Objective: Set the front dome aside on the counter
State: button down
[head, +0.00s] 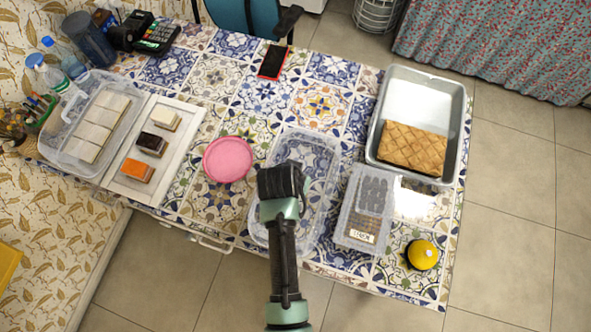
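A clear, empty rectangular dome (322,205) is at the middle of the patterned counter (212,82); tiles show through it. My gripper (282,180) is over the dome's left part, seen from above. Its fingers are hidden beneath its own body, so I cannot tell whether it grips the dome, or whether the dome rests on the counter. A white board (182,150) at the left carries white, dark and orange cake pieces, uncovered. Another clear dome (60,150) covers pale slices behind it.
A pink disc (228,159) lies left of my gripper. A dark-filled clear box (366,208), a yellow dome-shaped object (422,254) and a metal pan (418,95) with a pastry slab are right. A red-edged phone (273,61) lies at the back. Patches of counter between are bare.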

jog(key=shift+f, duration=0.15)
jog(key=c, duration=0.8)
grip_release()
jog(key=b+v, duration=0.1)
jog(key=v, duration=1.2)
